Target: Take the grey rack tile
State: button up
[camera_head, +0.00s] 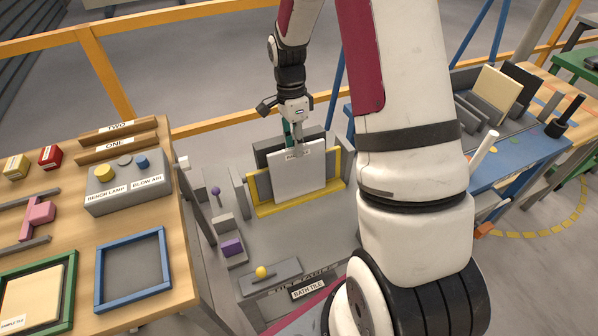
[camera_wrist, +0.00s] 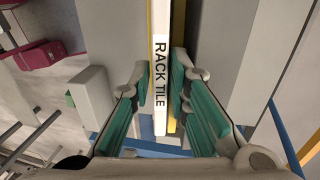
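The rack tile (camera_head: 297,178) is a pale grey square plate standing upright in a yellow-edged holder (camera_head: 263,190) in the head view. Its label reads RACK TILE in the wrist view (camera_wrist: 160,85), where I look down on its narrow edge. My gripper (camera_head: 293,138) is at the tile's top edge, pointing down. In the wrist view its green-padded fingers (camera_wrist: 162,85) stand on both sides of the tile. They look open, with a small gap showing on the left side. Whether the right pad touches cannot be told.
A wooden table (camera_head: 182,270) with a button box (camera_head: 125,183) is at left. A blue bench (camera_head: 490,172) with upright plates (camera_head: 497,90) is at right.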

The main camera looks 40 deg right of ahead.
jog(key=shift+c, duration=0.6)
grip_shut()
jog(key=shift+w+r, duration=0.1)
jog(key=shift+r, duration=0.05)
